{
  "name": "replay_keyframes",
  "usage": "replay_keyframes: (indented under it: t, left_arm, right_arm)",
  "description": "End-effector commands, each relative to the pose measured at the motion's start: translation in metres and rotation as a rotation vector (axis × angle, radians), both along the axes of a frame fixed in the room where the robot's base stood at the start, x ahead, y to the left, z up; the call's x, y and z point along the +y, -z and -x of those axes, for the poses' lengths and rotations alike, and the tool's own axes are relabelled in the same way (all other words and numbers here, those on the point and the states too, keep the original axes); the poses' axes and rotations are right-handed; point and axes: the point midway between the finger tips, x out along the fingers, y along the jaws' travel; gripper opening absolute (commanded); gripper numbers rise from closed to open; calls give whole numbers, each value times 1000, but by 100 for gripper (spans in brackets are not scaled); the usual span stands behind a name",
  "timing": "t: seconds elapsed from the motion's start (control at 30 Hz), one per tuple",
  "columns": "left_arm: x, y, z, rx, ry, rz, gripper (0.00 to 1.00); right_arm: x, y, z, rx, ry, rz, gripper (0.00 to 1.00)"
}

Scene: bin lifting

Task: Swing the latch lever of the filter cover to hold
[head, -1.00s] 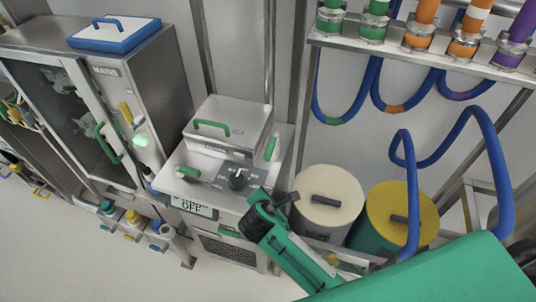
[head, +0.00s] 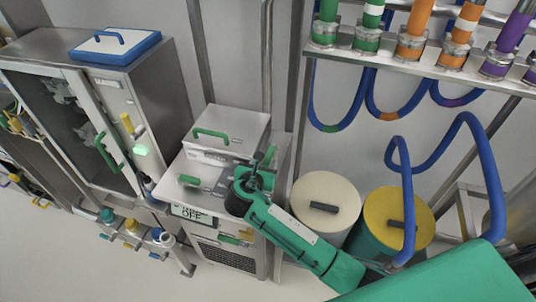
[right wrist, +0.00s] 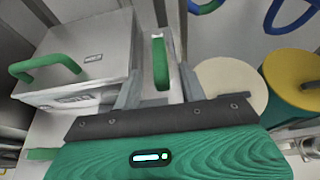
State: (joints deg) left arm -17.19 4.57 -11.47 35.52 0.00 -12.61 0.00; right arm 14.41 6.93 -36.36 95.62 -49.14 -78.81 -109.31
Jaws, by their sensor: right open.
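The filter cover (head: 228,132) is a grey box with a green handle on top, standing on a steel cabinet. Its latch lever is taken to be the upright green lever (right wrist: 160,62) at the cover's right side in the right wrist view; in the head view its green tip (head: 269,156) shows just behind my gripper. My right gripper (head: 257,174) is open beside the cover. In the right wrist view its two grey fingers (right wrist: 160,88) stand on either side of the lever's lower part; contact cannot be told. My left gripper is not in view.
A cream drum (head: 325,200) and a yellow-topped drum (head: 398,215) stand right of the cabinet, close to my right arm. Blue hoses (head: 478,160) hang above them. A glass-door cabinet (head: 160,110) stands at left. A green lever (head: 189,180) lies on the cabinet top.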

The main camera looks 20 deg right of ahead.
Motion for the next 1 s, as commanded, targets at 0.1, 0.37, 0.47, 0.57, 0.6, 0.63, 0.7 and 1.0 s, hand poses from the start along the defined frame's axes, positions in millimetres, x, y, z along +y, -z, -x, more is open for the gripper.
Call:
replay_keyframes:
  t: [0.1, 0.37, 0.47, 0.57, 0.6, 0.63, 0.7, 1.0]
  left_arm:
    - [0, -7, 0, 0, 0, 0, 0]
    - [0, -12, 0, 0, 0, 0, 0]
    - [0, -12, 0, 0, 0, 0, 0]
    - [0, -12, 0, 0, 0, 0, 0]
    - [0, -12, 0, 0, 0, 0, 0]
    - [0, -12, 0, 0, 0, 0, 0]
    - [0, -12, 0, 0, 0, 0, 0]
    - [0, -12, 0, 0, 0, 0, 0]
  right_arm:
    - [-13, 7, -18, 1, 1, 3, 42]
    - [-26, 19, -39, -1, 0, -1, 42]
    - [-28, 21, -41, 1, 0, -1, 42]
    - [-28, 21, -42, -1, -1, -1, 42]
    - [-28, 21, -42, -1, -1, -1, 42]
    - [-28, 21, -42, -1, -1, -1, 42]
    - [-28, 21, -42, -1, -1, -1, 42]
    - [-28, 21, -41, 0, -1, 0, 0]
